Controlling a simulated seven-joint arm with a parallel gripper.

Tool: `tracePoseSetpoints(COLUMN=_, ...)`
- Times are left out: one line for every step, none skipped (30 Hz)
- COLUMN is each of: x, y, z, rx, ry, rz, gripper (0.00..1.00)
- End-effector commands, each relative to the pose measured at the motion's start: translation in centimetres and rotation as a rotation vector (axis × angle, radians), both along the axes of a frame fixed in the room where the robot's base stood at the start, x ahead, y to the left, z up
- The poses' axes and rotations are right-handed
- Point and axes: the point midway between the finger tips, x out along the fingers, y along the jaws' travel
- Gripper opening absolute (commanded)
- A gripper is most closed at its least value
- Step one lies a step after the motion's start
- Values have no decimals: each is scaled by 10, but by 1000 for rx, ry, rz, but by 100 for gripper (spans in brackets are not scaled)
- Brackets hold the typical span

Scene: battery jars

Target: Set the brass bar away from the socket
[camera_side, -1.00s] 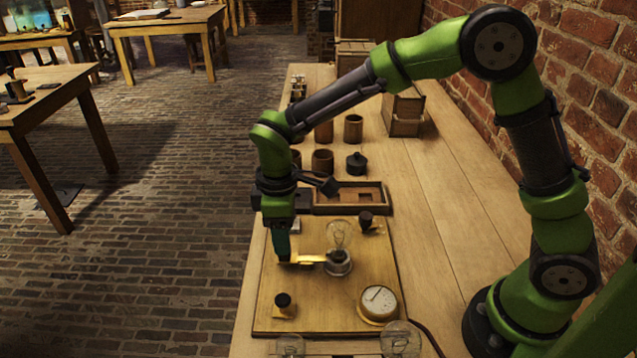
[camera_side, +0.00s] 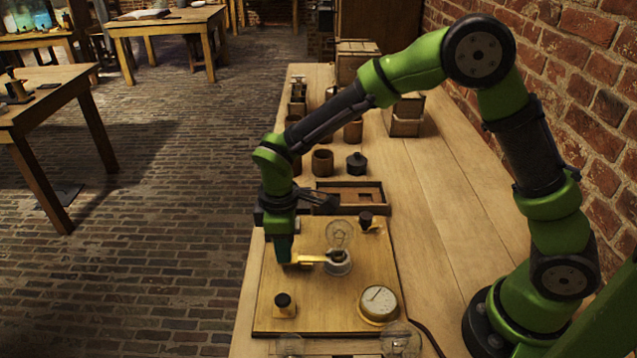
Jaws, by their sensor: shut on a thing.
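The brass bar (camera_side: 312,259) lies level over the wooden board (camera_side: 340,310), its right end at the socket (camera_side: 338,263). My gripper (camera_side: 285,256) points down at the bar's left end and is shut on it. The fingertips are small in the view and partly hide that end. The socket is a round metal holder with a clear bulb (camera_side: 339,235) upright at it. Whether the bar touches the socket, I cannot tell.
A round dial gauge (camera_side: 379,303) is at the board's front right. Dark-knobbed terminals stand at the front left (camera_side: 284,304) and back right (camera_side: 366,220). A wooden tray (camera_side: 375,197) lies behind the board. Loose bulbs (camera_side: 400,338) are at the front.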

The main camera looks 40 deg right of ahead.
Motion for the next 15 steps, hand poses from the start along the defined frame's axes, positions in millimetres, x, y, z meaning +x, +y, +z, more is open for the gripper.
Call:
tracePoseSetpoints(x=0, y=0, z=0, rx=1, ry=-1, rz=0, gripper=0)
tracePoseSetpoints(x=0, y=0, z=0, rx=1, ry=-1, rz=0, gripper=0)
tracePoseSetpoints(x=0, y=0, z=0, rx=1, ry=-1, rz=0, gripper=0)
tracePoseSetpoints(x=0, y=0, z=0, rx=1, ry=-1, rz=0, gripper=0)
tracePoseSetpoints(x=0, y=0, z=0, rx=1, ry=-1, rz=0, gripper=0)
tracePoseSetpoints(x=1, y=1, z=0, rx=1, ry=-1, rz=0, gripper=0)
tracePoseSetpoints(x=2, y=2, z=0, rx=1, ry=-1, rz=1, gripper=0)
tracePoseSetpoints(x=4, y=4, z=0, rx=1, ry=-1, rz=1, gripper=0)
tracePoseSetpoints(x=8, y=8, z=0, rx=1, ry=-1, rz=2, gripper=0)
tracePoseSetpoints(x=10, y=10, z=0, rx=1, ry=-1, rz=2, gripper=0)
tracePoseSetpoints(x=12, y=13, z=0, rx=2, ry=-1, rz=1, gripper=0)
tracePoseSetpoints(x=15, y=15, z=0, rx=1, ry=-1, rz=1, gripper=0)
tracePoseSetpoints(x=16, y=17, z=0, rx=1, ry=-1, rz=1, gripper=0)
tracePoseSetpoints(x=17, y=17, z=0, rx=1, ry=-1, rz=1, gripper=0)
tracePoseSetpoints(x=18, y=18, z=1, rx=1, ry=-2, rz=0, gripper=0)
